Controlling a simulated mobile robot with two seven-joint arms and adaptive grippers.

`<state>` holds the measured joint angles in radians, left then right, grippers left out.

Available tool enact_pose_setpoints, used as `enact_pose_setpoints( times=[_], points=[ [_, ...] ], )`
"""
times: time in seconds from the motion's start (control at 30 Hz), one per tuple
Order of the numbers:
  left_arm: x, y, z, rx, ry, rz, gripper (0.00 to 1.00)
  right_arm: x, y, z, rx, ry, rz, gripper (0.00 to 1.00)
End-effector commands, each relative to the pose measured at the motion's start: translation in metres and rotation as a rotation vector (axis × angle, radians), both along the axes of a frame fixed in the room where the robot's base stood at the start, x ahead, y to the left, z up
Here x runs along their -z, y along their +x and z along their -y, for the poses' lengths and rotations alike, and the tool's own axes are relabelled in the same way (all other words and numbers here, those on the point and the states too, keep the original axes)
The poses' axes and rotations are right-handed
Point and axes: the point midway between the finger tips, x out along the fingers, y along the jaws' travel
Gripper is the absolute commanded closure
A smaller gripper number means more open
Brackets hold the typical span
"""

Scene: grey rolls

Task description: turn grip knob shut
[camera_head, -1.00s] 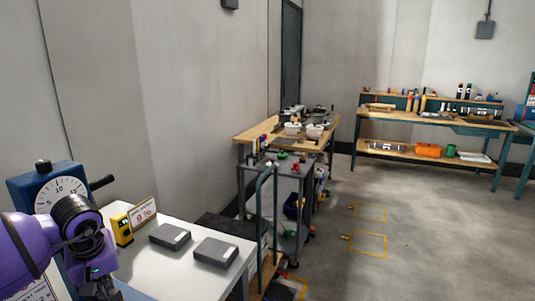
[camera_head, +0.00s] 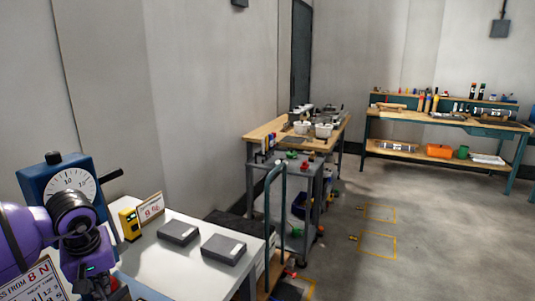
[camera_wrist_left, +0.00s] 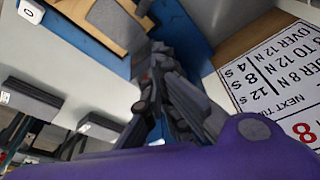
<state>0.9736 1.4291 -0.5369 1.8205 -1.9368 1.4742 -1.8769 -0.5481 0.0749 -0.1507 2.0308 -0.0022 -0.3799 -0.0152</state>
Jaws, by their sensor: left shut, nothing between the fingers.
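A blue device with a round white dial (camera_head: 70,182) stands at the left edge in the head view. It has a black knob (camera_head: 53,158) on top and a black handle (camera_head: 109,177) at its right side. I cannot tell which part is the grip knob. My purple left arm crosses in front of the device and hides its lower part. My left gripper (camera_head: 108,290) points down at the bottom edge, partly cut off. In the left wrist view its dark fingers (camera_wrist_left: 160,85) are together and empty, beside a blue surface (camera_wrist_left: 80,38). My right gripper is not in view.
A white bench top (camera_head: 185,262) holds a yellow device (camera_head: 130,224), a small sign (camera_head: 150,207) and two grey boxes (camera_head: 223,248). A printed sheet (camera_wrist_left: 275,80) lies right of the fingers in the wrist view.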

Motion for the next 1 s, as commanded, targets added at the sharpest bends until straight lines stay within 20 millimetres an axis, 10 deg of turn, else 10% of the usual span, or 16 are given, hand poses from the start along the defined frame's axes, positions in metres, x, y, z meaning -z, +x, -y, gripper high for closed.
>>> enact_pose_setpoints(
  times=[1.0],
  points=[
    [-0.033, -0.005, 0.0, -0.002, 0.004, 0.012, 1.0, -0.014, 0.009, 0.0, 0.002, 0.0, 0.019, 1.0]
  ],
)
